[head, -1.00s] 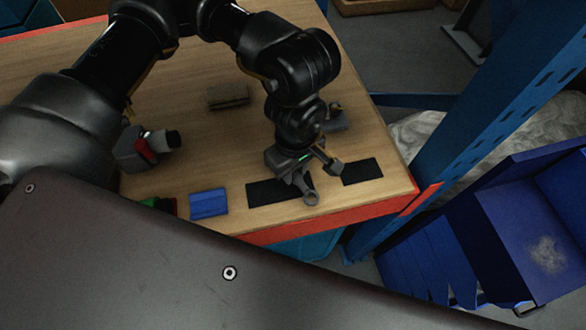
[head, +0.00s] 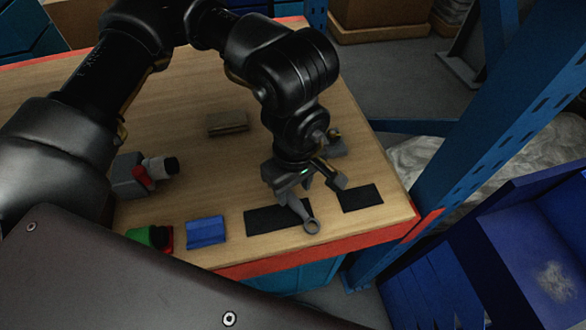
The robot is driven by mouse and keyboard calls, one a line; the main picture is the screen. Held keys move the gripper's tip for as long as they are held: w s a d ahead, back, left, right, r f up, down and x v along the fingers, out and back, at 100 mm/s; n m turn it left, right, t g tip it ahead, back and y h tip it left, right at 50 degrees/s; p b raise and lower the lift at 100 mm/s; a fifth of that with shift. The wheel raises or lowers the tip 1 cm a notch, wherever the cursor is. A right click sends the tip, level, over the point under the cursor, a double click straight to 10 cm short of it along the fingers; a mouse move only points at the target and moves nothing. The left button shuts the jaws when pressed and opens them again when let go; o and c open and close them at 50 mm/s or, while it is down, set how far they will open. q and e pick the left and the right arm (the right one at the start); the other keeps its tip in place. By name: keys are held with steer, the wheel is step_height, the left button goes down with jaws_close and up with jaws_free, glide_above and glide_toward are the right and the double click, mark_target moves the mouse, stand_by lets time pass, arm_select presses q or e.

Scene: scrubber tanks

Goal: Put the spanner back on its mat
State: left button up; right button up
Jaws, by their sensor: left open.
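A smaller black mat (head: 361,198) to the right is bare. My right gripper is out of view.
A blue block (head: 206,231), a green and red item (head: 150,237) and a grey-red tool (head: 145,174) are on the left. A brown block (head: 227,123) lies farther back. A blue rack post (head: 480,130) stands beyond the table's right edge.

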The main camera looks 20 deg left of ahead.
mark_target(294, 201)
arm_select(q)
step_height(294, 201, up, 8)
steer(key=b, duration=0.1)
stand_by(0.6)
